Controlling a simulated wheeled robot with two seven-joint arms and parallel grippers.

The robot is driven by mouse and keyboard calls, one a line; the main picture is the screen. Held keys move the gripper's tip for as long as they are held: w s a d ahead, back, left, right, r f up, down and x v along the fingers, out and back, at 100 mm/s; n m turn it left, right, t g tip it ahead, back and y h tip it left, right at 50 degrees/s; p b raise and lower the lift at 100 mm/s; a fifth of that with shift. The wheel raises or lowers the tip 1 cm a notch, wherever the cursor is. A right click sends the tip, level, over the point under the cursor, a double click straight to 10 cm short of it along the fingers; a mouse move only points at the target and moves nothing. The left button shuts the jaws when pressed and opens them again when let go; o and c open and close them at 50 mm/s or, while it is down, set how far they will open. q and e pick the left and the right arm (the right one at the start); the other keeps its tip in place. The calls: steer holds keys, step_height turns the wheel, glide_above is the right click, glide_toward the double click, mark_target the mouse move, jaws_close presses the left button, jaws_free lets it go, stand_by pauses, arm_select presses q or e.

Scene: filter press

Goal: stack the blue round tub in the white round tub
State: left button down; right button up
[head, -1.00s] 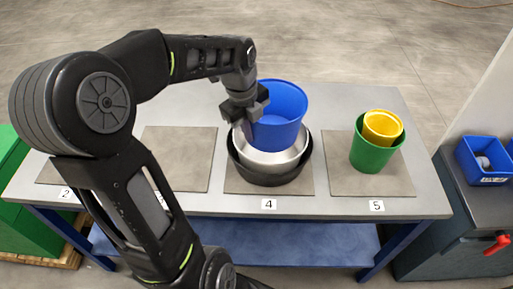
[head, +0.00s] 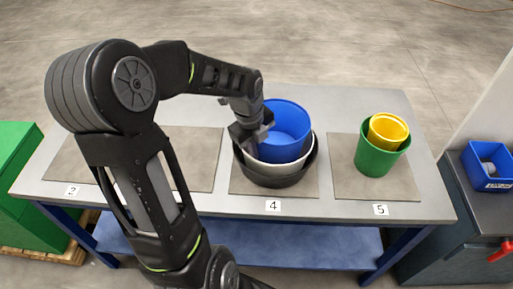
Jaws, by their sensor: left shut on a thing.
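The blue round tub (head: 280,142) sits inside the white round tub (head: 299,158), low enough that only a strip of the white tub shows around its lower part. The white tub is itself inside a black round tub (head: 276,180) on the mat at number 4. My left gripper (head: 257,137) is shut on the blue tub's left rim. Its fingertips are partly hidden by the gripper body. The blue tub looks about upright; whether it rests on the white tub's floor I cannot tell. My right gripper is not in view.
A yellow tub (head: 388,131) sits in a green tub (head: 376,160) on the mat at number 5, right of the stack. The mats (head: 195,160) to the left look bare where visible. A blue bin (head: 487,163) stands on a cabinet at the far right.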

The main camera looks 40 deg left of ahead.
arm_select(q)
steer(key=shift+f+b, duration=0.4)
steer(key=shift+f, duration=0.1)
steer(key=shift+f, duration=0.1)
steer(key=c, duration=1.9)
jaws_free()
steer(key=r, duration=0.4)
steer(key=s+r, duration=0.1)
steer(key=r, duration=0.8)
steer(key=shift+s+a+r, duration=0.1)
steer(key=shift+s, duration=0.25)
